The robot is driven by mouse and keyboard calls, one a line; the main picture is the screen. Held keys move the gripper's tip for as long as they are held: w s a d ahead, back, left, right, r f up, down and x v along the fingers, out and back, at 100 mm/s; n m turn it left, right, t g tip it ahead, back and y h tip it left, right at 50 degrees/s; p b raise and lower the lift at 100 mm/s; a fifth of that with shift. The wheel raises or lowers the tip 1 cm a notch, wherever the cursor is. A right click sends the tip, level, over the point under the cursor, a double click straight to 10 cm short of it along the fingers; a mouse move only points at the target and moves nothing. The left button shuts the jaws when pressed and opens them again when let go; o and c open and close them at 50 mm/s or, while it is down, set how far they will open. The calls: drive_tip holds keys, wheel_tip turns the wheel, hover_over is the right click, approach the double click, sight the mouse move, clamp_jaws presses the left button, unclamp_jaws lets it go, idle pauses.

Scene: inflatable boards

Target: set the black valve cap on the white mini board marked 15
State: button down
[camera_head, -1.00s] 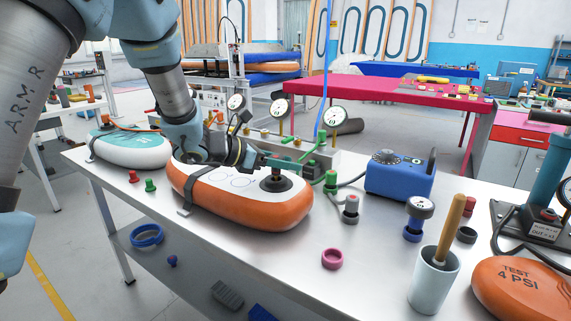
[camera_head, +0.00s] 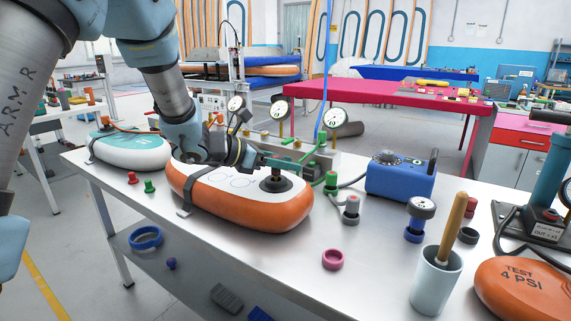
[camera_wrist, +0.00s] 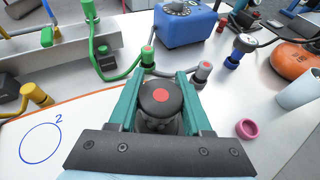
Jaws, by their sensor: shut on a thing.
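My gripper (camera_head: 281,164) is over the right end of the orange-sided board with a white top (camera_head: 215,190). In the wrist view its teal fingers (camera_wrist: 160,88) are shut on a round black cap with a red dot (camera_wrist: 160,98). In the head view the cap is partly hidden by the fingers. A wide black valve base (camera_head: 275,185) lies on the board just beneath. I cannot tell whether the cap touches it. This board shows drawn circles, one marked 2. A white and teal board (camera_head: 128,150) lies at the left; its small marking is unclear.
A black strap (camera_head: 190,188) crosses the orange-sided board. Green and grey valve fittings (camera_head: 351,210) and hoses stand close to the right of the gripper. A blue pump box (camera_head: 400,178) stands behind. A pink ring (camera_head: 333,260) lies in front, with bare table around it.

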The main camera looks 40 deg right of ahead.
drive_tip(key=shift+b, duration=0.3)
drive_tip(key=shift+f+b, duration=1.45)
drive_tip(key=shift+b, duration=0.25)
drive_tip(key=shift+c, duration=1.3)
unclamp_jaws()
drive_tip(key=b+v, duration=0.1)
drive_tip(key=v, duration=1)
drive_tip(key=shift+b, duration=0.4)
drive_tip(key=shift+d, duration=0.1)
